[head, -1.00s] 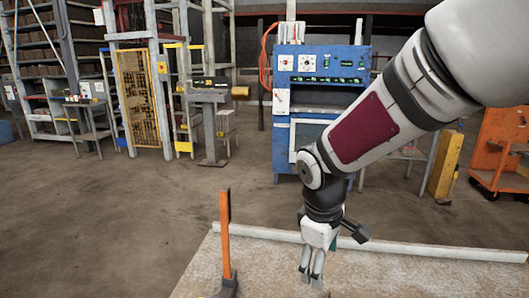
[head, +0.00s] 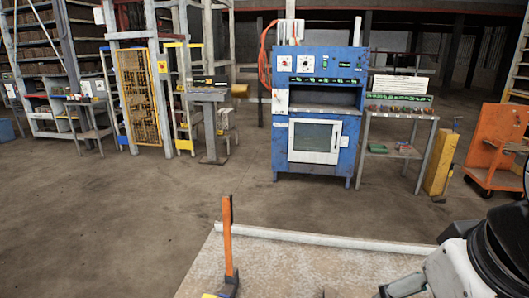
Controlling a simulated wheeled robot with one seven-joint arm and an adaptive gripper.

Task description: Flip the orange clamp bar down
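The orange clamp bar (head: 227,238) stands upright near the left edge of the pale work surface (head: 285,262) in the head view. Its foot meets a dark base (head: 230,288) at the bottom of the picture, partly cut off. My gripper (head: 384,292) is at the lower right, well to the right of the bar and apart from it. Only part of the gripper shows at the picture's bottom edge, so I cannot tell whether its fingers are open or shut.
A pale raised strip (head: 330,241) runs along the far edge of the work surface. The surface between the bar and my gripper looks mostly clear. A blue machine (head: 281,160), a yellow post (head: 440,165) and an orange cart (head: 493,150) stand farther back on the floor.

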